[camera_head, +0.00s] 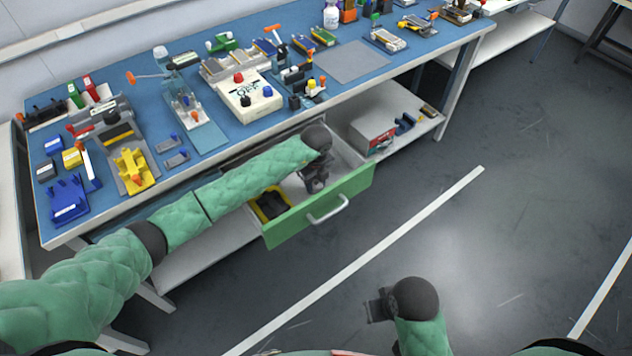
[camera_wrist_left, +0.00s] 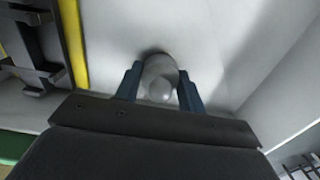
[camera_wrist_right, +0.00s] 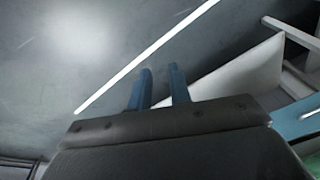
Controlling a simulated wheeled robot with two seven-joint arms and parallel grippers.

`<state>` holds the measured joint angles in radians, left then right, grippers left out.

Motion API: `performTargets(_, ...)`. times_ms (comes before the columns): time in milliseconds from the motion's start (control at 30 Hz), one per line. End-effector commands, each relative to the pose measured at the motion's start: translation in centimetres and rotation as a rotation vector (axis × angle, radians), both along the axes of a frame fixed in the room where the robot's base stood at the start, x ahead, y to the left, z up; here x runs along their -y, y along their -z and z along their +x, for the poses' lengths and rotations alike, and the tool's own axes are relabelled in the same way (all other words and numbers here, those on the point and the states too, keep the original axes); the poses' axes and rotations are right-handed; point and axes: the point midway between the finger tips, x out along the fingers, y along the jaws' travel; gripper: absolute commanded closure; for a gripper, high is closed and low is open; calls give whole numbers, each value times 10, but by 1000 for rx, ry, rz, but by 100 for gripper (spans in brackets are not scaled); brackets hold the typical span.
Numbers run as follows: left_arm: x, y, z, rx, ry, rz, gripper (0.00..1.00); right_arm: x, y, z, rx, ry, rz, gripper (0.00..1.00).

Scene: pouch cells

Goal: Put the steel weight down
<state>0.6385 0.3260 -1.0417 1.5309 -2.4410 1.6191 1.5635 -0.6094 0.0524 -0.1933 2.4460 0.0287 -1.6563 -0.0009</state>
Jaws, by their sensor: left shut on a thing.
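The steel weight (camera_wrist_left: 160,78) is a grey, rounded metal cylinder between the two blue fingers of my left gripper (camera_wrist_left: 158,88) in the left wrist view. My left gripper (camera_head: 315,186) is shut on it, reaching down into the open green-fronted drawer (camera_head: 322,207). The drawer's pale floor lies behind the weight, with a dark shadow close by; I cannot tell whether they touch. The weight is hidden by the gripper in the head view. My right gripper (camera_head: 374,307) is away over the floor; its blue fingers (camera_wrist_right: 158,88) stand apart with nothing between them.
A yellow-edged tray with dark contents (camera_head: 271,206) sits in the drawer, left of my left gripper. The blue workbench top (camera_head: 210,137) above is crowded with tools and fixtures; a grey mat (camera_head: 350,62) there is bare. A shelf (camera_head: 410,128) is right of the drawer.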

Motion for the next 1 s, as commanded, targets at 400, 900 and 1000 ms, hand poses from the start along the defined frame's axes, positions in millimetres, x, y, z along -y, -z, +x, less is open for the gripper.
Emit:
performTargets(400, 0, 2, 0, 0, 0, 0, 39, -7, 1, 3, 9, -11, 10, 80)
performTargets(900, 0, -39, 1, 3, 1, -1, 39, -15, 13, 7, 34, -8, 35, 80)
performTargets(1000, 0, -58, 1, 3, 0, 0, 39, -22, 23, 9, 46, -17, 49, 80)
